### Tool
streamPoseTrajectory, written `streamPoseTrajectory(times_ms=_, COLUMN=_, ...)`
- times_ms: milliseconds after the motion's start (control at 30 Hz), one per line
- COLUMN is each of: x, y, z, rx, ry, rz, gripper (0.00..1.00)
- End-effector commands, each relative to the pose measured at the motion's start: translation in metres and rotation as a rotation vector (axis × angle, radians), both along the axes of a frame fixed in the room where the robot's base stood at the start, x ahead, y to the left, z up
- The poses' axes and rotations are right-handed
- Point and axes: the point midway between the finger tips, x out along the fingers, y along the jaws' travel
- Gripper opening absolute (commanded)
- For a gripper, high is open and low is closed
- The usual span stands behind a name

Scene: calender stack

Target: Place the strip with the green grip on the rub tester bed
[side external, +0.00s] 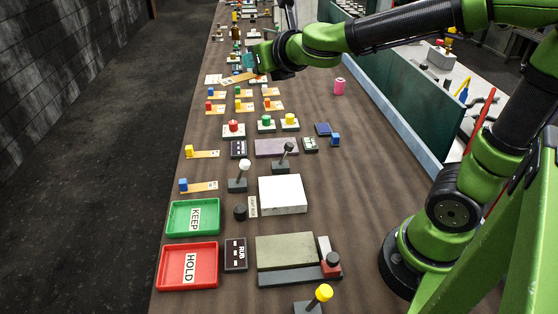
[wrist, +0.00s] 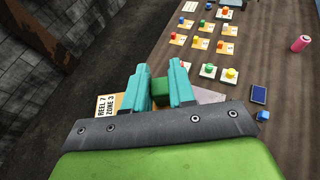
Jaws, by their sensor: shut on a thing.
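My gripper (side external: 252,64) is at the far end of the table in the side view. In the wrist view its teal fingers (wrist: 160,88) are shut on the green grip (wrist: 159,92). A tan strip (side external: 238,78) extends left from the gripper in the side view; I cannot tell its height above the table. The fingers hide most of the strip in the wrist view. The rub tester bed (side external: 285,251) is a flat olive-grey pad near the front, far from my gripper, with nothing lying on it. A dark panel marked RUB (side external: 236,254) is left of it.
The green KEEP tray (side external: 176,217) and red HOLD tray (side external: 167,266) lie to the left.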

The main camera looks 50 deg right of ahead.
Motion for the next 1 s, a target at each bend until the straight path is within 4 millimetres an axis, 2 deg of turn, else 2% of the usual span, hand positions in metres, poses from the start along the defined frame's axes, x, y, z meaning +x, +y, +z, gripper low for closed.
streamPoseTrajectory(times_ms=233, x=0.0, y=-0.001, z=-0.002, rx=0.0, ry=0.001, rz=-0.008, gripper=0.0)
streamPoseTrajectory(times_ms=367, x=0.0, y=-0.013, z=-0.016, rx=-0.001, ry=0.008, rz=-0.069, gripper=0.0)
streamPoseTrajectory(times_ms=467, x=-0.003, y=-0.033, z=-0.042, rx=-0.004, ry=0.011, rz=-0.183, gripper=0.0)
streamPoseTrajectory(times_ms=633, x=-0.02, y=-0.076, z=-0.098, rx=-0.008, ry=0.012, rz=-0.477, gripper=0.0)
streamPoseTrajectory(times_ms=767, x=-0.051, y=-0.114, z=-0.147, rx=-0.015, ry=0.011, rz=-0.784, gripper=0.0)
streamPoseTrajectory(times_ms=867, x=-0.086, y=-0.141, z=-0.179, rx=-0.015, ry=0.005, rz=-1.053, gripper=0.0)
streamPoseTrajectory(times_ms=1000, x=-0.147, y=-0.167, z=-0.213, rx=-0.015, ry=-0.002, rz=-1.437, gripper=0.0)
